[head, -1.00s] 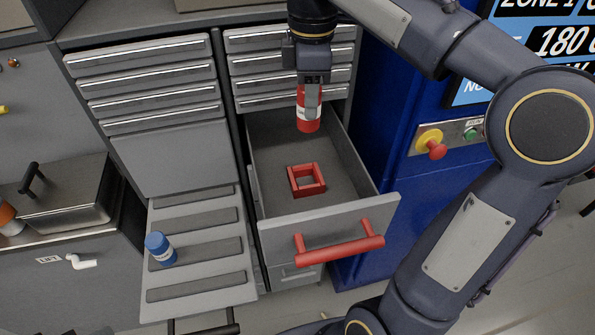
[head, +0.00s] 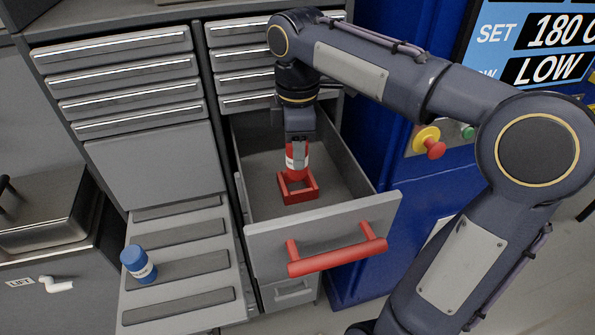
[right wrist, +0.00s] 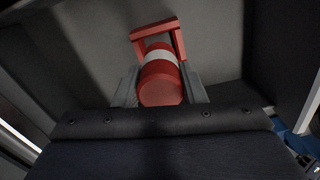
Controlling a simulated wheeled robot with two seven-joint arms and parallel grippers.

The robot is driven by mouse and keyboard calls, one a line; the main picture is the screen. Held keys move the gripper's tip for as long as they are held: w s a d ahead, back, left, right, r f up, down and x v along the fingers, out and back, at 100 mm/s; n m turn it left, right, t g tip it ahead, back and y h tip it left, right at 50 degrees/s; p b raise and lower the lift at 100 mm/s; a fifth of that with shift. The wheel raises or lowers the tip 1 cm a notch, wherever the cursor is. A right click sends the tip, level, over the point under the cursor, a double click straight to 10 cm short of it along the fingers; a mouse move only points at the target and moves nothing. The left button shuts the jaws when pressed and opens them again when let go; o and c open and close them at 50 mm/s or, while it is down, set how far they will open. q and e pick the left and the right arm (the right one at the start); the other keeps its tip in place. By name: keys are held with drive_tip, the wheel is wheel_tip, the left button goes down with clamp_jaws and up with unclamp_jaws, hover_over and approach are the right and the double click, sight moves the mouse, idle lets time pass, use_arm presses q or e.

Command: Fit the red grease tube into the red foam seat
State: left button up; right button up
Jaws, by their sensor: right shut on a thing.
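The red grease tube (head: 297,157), with a white label band, is upright in my right gripper (head: 299,152), whose jaws are shut on it. In the right wrist view the tube (right wrist: 161,82) sits between the two fingers (right wrist: 160,88). The red foam seat (head: 298,188) is a square red frame on the floor of the open drawer. The tube is right over or at the back of the seat in the head view; I cannot tell whether its lower end is inside. The seat (right wrist: 169,27) shows beyond the tube in the right wrist view. My left gripper is not in view.
The open grey drawer (head: 290,232) has a red handle (head: 337,250) and walls around the seat. A blue tube (head: 138,264) stands on the ribbed grey shelf at left. A blue machine (head: 400,205) with a red button (head: 434,149) stands right of the drawer.

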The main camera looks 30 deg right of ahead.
drive_tip(key=shift+f, duration=2.35)
drive_tip(key=shift+f, duration=0.15)
drive_tip(key=o, duration=1)
drive_tip(key=shift+o, duration=0.2)
wheel_tip(320, 180, up, 12)
drive_tip(key=shift+r+p, duration=0.2)
drive_tip(key=shift+p, duration=0.3)
